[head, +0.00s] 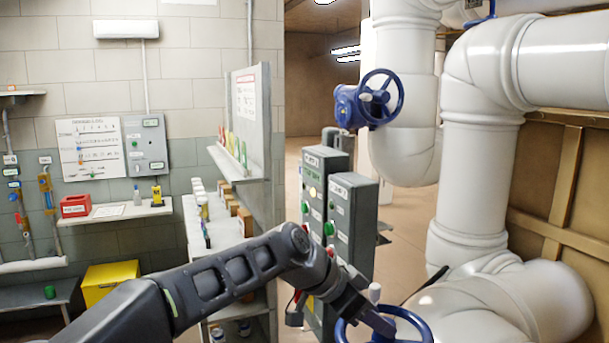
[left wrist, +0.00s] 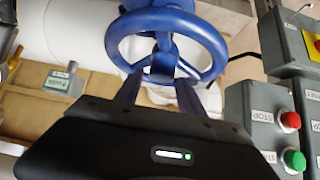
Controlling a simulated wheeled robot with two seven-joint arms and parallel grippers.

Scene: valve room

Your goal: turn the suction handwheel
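A blue handwheel (head: 418,322) sits low at the bottom edge of the head view, partly hidden by my left arm and cut off by the frame. It also shows in the left wrist view as a blue rim with spokes and a hub (left wrist: 164,43). My left gripper (left wrist: 158,85) is at this wheel, its two fingers apart and reaching to the near rim. I cannot tell whether they touch it. No readable label tells me whether this is the suction wheel. My right gripper is not in view.
Another blue handwheel (head: 381,97) stands higher on the white pipe (head: 470,170). Grey control boxes (head: 349,215) with green and red buttons stand close to my left arm. They show in the left wrist view too (left wrist: 262,125). A shelf unit is at the left.

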